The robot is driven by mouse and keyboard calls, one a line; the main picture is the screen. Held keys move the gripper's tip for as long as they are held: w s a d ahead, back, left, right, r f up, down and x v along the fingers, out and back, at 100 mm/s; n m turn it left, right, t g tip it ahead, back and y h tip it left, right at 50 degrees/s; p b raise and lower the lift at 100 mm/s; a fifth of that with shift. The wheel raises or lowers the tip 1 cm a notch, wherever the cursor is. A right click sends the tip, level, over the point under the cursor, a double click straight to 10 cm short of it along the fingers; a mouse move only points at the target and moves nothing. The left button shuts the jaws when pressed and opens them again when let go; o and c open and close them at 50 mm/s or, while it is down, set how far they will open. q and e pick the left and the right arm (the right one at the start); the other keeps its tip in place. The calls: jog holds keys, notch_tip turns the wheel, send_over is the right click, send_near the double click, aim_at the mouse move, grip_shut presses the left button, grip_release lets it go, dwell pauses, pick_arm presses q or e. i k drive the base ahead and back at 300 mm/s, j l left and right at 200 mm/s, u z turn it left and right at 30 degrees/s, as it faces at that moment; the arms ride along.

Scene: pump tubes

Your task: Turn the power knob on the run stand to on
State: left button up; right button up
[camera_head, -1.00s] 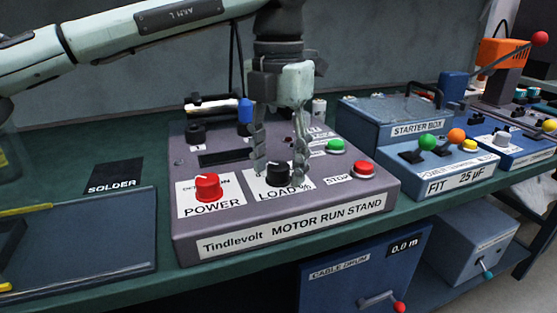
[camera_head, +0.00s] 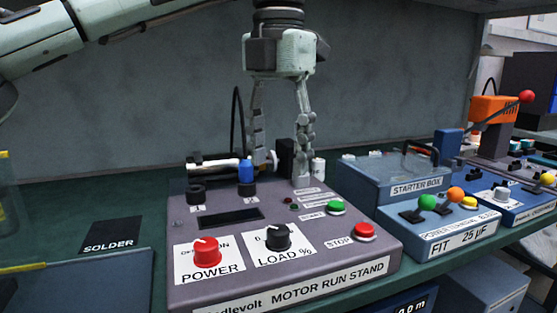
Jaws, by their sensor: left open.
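The motor run stand (camera_head: 330,262) is a purple-grey box on the green bench, in the lower middle of the head view. Its red power knob (camera_head: 207,254) sits at the front left of the panel on a white label, with a pale mark on its top. The black load knob (camera_head: 277,237) is to its right. My left gripper (camera_head: 286,170) hangs above the rear of the stand, fingers pointing down and apart. It is open and empty, away from the power knob. My right gripper is not in view.
A green button (camera_head: 336,208) and a red stop button (camera_head: 364,231) are on the stand's right side. A blue starter box (camera_head: 390,183) stands to the right. The space above the power knob is clear.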

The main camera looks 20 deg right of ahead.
aim_at(208, 255)
jog(key=k, duration=1.5)
